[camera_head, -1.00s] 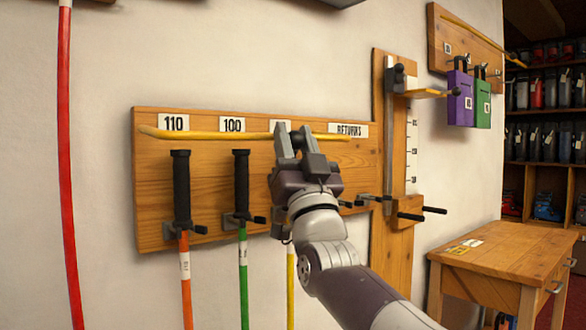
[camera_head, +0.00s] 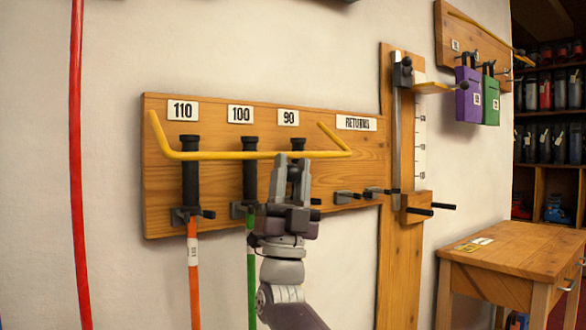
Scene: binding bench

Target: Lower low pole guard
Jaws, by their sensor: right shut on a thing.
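The low pole guard is a yellow bar (camera_head: 230,155) with bent ends on the wooden pole board (camera_head: 160,220) in the head view. Its long middle runs across the upper parts of the hanging poles, below the number labels, and its two arms slant up to the board. My right gripper (camera_head: 291,165) is shut on the bar, right of its middle, in front of the pole under the 90 label. It hides part of that pole. My left gripper is not in view.
A sliding measure post (camera_head: 400,150) and a wooden table (camera_head: 510,262) stand further right. A red pole (camera_head: 76,160) stands left.

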